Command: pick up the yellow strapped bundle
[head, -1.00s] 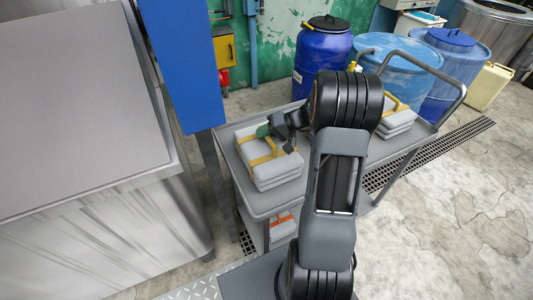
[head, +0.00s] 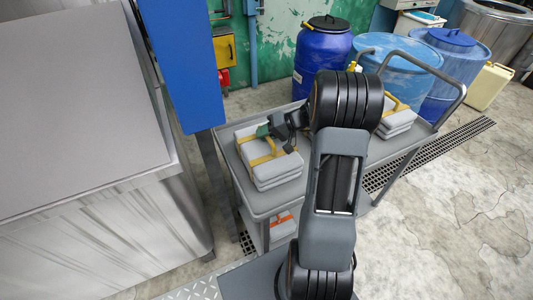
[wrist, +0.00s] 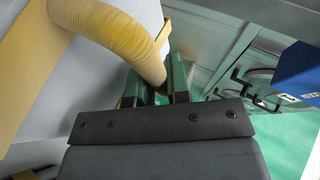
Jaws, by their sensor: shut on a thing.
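A grey stacked bundle (head: 277,177) with yellow straps sits at the left end of the grey cart's top shelf (head: 268,207). My gripper (head: 265,131) is at the bundle's top, by its yellow strap handle. In the wrist view, the green fingers of my gripper (wrist: 160,88) are shut on the curved yellow handle (wrist: 112,32), with the grey bundle side at the left. The handle's end between the fingers is partly hidden. I cannot tell any gap between the bundle and the shelf.
Another grey bundle with yellow straps (head: 397,120) is farther right on the cart, partly behind my arm. A bundle with an orange strap (head: 283,226) is on the lower shelf. Blue drums (head: 321,58) stand behind the cart. A blue post (head: 186,65) and a metal cabinet (head: 75,90) are at left.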

